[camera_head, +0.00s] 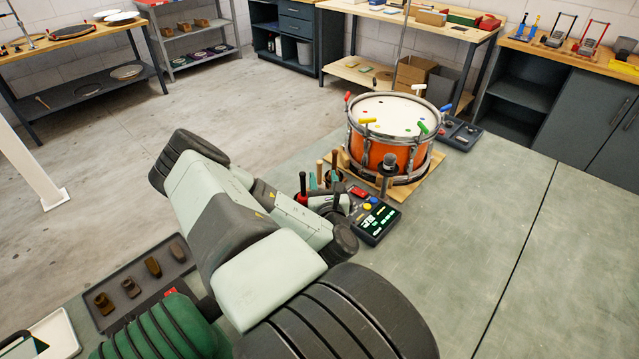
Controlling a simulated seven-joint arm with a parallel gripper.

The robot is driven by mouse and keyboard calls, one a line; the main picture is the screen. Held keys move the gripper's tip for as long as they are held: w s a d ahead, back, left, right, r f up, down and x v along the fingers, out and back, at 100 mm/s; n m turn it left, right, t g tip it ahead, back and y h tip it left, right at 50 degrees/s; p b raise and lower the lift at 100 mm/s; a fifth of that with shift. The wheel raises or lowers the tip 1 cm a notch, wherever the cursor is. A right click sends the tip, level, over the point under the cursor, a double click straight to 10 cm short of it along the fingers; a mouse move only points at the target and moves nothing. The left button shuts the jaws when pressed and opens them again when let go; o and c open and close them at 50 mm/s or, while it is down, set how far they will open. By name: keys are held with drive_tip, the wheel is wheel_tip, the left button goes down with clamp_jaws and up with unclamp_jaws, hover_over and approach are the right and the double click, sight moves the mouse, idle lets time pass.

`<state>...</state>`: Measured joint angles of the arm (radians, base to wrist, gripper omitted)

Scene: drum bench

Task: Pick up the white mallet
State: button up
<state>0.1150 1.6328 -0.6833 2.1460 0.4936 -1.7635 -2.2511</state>
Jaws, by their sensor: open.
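I cannot pick out a white mallet for certain. A dark-headed upright tool (388,164) stands at the drum's front. My arm crosses the middle of the picture and ends near the handles. My gripper's fingers are hidden behind my arm.
An orange drum (372,149) with coloured T-shaped keys on its rim stands on a wooden board (416,186). A dark box with green displays (376,223) is in front. A grey tray (130,322) with brown blocks lies at left. The bench (490,230) is clear at right.

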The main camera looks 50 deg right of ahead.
sight(320, 167)
drive_tip(key=shift+f+x, duration=0.15)
drive_tip(key=shift+x, duration=1.65)
drive_tip(key=shift+f+x, duration=0.1)
drive_tip(key=shift+x, duration=1.7)
drive_tip(key=shift+a, duration=0.1)
clamp_jaws()
